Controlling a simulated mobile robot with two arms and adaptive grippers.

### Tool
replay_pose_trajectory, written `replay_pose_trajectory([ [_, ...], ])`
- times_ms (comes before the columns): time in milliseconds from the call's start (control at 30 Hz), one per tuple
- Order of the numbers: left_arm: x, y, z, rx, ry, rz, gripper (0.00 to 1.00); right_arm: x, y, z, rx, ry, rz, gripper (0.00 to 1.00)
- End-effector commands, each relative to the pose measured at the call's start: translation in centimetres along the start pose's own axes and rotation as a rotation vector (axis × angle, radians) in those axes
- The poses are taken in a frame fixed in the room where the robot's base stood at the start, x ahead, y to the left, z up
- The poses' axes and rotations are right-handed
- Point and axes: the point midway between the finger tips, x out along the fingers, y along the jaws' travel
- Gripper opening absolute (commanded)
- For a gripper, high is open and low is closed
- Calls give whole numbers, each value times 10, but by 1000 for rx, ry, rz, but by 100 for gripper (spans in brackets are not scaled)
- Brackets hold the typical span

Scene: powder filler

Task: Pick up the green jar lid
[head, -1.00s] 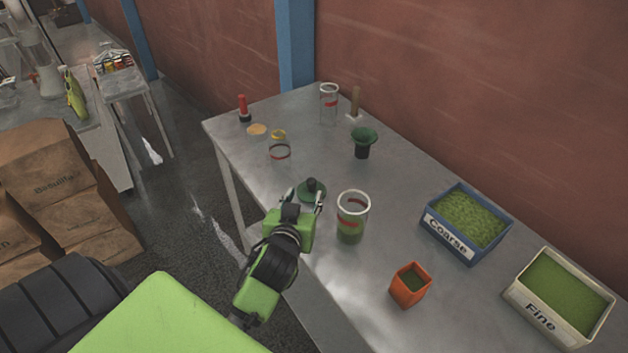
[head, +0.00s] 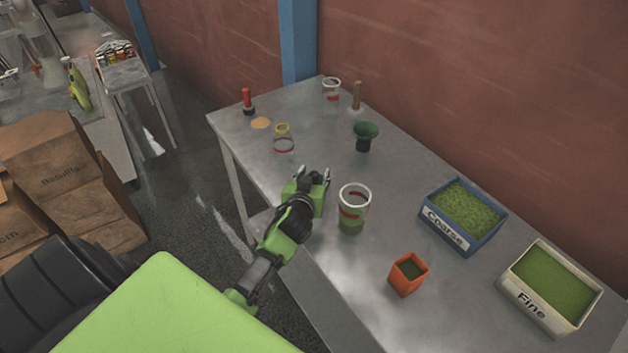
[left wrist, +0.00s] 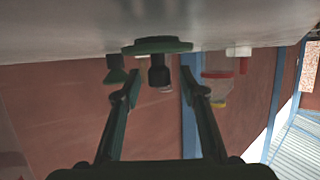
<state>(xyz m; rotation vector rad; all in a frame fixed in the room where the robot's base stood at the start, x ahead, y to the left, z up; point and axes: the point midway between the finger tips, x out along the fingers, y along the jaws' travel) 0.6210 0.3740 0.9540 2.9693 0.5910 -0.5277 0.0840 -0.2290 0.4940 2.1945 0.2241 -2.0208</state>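The green jar lid (left wrist: 157,46) shows in the left wrist view as a flat green disc with a black knob, near the table surface. That view appears upside down, so the knob points down in the picture. My left gripper (left wrist: 160,84) is open, with a fingertip on each side of the knob and visible gaps between. In the head view my left gripper (head: 313,176) is low over the table's near edge and hides the lid. A clear jar with green powder (head: 352,215) stands just right of it. My right gripper is in neither view.
A green funnel (head: 366,131), a clear jar (head: 331,105) and another clear jar (head: 284,148) stand farther back on the table. An orange cup (head: 408,277), the Coarse bin (head: 447,231) and the Fine bin (head: 530,305) are to the right.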

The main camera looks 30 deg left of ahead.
Motion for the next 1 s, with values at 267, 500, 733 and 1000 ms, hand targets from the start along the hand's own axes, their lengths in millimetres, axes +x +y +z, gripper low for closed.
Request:
replay_pose_trajectory([
  [267, 6, 0, 1, -1, 0, 1, 38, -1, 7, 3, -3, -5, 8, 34],
  [500, 6, 0, 1, 0, -1, 1, 3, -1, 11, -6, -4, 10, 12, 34],
  [733, 6, 0, 0, 0, 0, 1, 3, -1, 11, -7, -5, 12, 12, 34],
  [1000, -2, 0, -24, 0, 6, 1, 3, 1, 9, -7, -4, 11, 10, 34],
])
